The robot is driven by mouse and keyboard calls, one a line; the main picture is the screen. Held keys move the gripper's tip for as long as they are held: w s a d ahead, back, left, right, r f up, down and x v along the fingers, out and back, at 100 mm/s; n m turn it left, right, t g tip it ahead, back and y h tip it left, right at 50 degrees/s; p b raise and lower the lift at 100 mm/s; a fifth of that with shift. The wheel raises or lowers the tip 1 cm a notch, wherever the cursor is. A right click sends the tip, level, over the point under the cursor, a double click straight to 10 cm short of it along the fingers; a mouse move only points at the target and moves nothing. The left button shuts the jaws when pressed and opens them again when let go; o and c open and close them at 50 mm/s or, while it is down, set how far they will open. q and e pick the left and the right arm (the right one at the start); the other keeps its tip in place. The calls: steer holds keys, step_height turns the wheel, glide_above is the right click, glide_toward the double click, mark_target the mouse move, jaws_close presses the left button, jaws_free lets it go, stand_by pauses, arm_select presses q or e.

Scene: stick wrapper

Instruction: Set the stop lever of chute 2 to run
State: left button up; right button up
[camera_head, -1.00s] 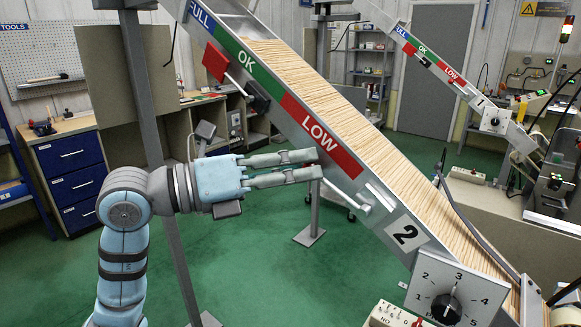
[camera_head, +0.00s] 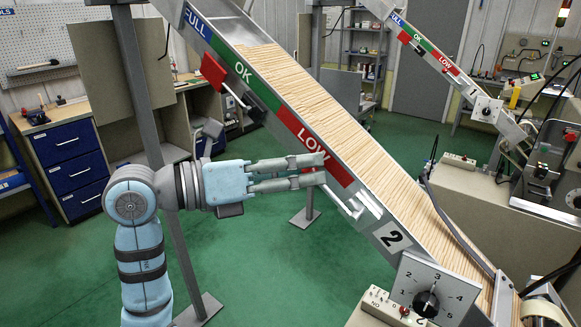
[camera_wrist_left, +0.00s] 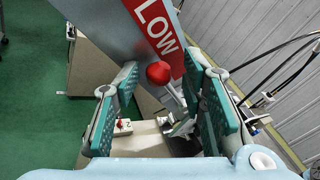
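Chute 2 (camera_head: 281,108) is the large sloping chute full of thin sticks, with FULL, OK and LOW bands and a "2" plate (camera_head: 393,238). Its stop lever shows as a thin pale rod (camera_head: 338,199) rising from a metal bracket (camera_head: 362,207) below the LOW band. In the left wrist view the lever's red ball knob (camera_wrist_left: 158,73) stands in front of the LOW band; in the head view my fingers hide it. My left gripper (camera_head: 321,169) is open, its fingers apart on either side of the knob; contact is not clear. My right gripper is not in view.
A dial plate numbered 1 to 5 (camera_head: 451,291) and a switch box (camera_head: 378,302) sit at the chute's lower end. A red flag (camera_head: 213,70) and black sensor (camera_head: 257,107) are higher up. Grey posts (camera_head: 150,130) stand near my left arm. Chute 1 (camera_head: 435,55) is behind.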

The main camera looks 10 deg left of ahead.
arm_select(q)
steer(key=shift+a, duration=0.1)
steer(key=shift+a, duration=0.25)
steer(key=v, duration=0.7)
steer(key=shift+s+a, duration=0.2)
steer(key=shift+s, duration=0.05)
steer(key=shift+r, duration=0.1)
